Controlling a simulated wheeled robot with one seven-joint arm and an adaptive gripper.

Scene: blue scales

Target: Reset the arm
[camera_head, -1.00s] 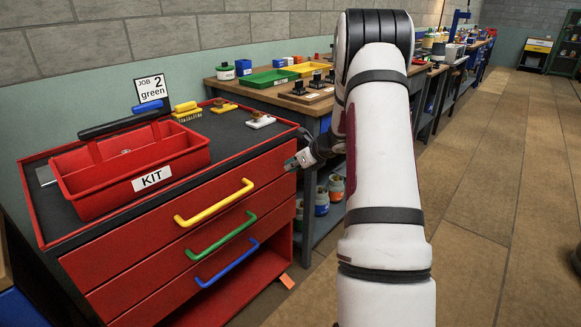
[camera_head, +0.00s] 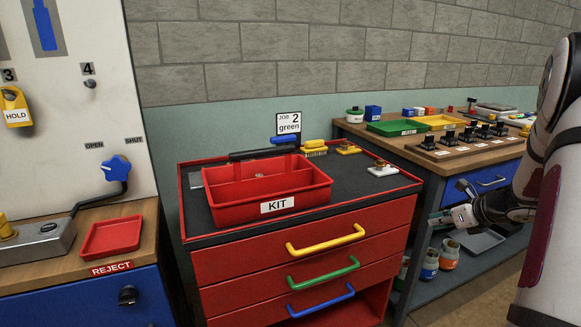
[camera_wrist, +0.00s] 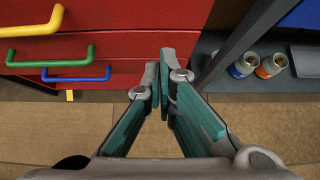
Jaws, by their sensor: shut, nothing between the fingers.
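My gripper (camera_wrist: 161,82) is shut and empty in the wrist view, its fingertips together over the floor in front of the red drawer cabinet. In the head view my gripper (camera_head: 440,220) is at the right, beside the right side of the red cabinet (camera_head: 240,262) and in front of the workbench. My arm fills the right edge of the head view. The red cabinet has a yellow handle (camera_head: 326,240), a green handle (camera_head: 323,272) and a blue handle (camera_head: 321,301); its drawers look closed.
A red KIT tote (camera_head: 265,205) stands on the cabinet. A red REJECT tray (camera_head: 112,237) sits on the left bench below a white board (camera_head: 70,110). The right workbench (camera_head: 405,143) holds green and yellow trays. Jars (camera_wrist: 257,65) stand on its lower shelf. Floor (camera_wrist: 50,125) shows below the gripper.

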